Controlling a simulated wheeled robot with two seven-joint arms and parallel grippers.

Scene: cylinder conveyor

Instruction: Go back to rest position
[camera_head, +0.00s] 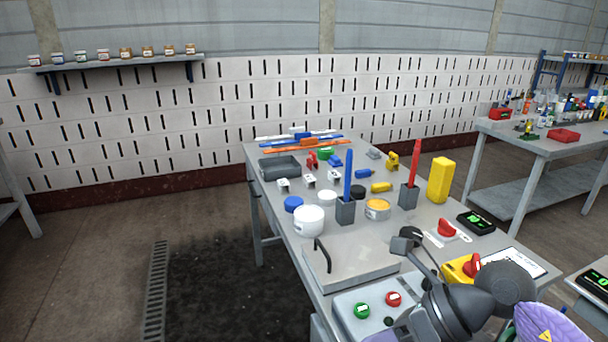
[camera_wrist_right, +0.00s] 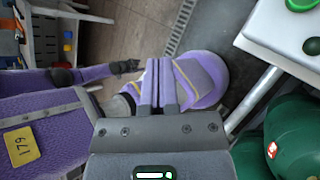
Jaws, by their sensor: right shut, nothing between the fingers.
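Purple parts of my own body show just behind and to the left of the fingers. The fingers look clear of the white table corner at the upper right of that view. In the head view I cannot make out my right gripper's fingers; a dark grey jointed part and a purple piece of mine fill the lower right. My left gripper is in neither view.
The grey workbench (camera_head: 265,205) carries several cups, blocks and a yellow box (camera_head: 440,180). A control box (camera_head: 375,322) with green and red buttons is at its front. A floor grate (camera_head: 156,290) lies left of it. Green rounded objects (camera_wrist_right: 285,135) are at the wrist view's lower right.

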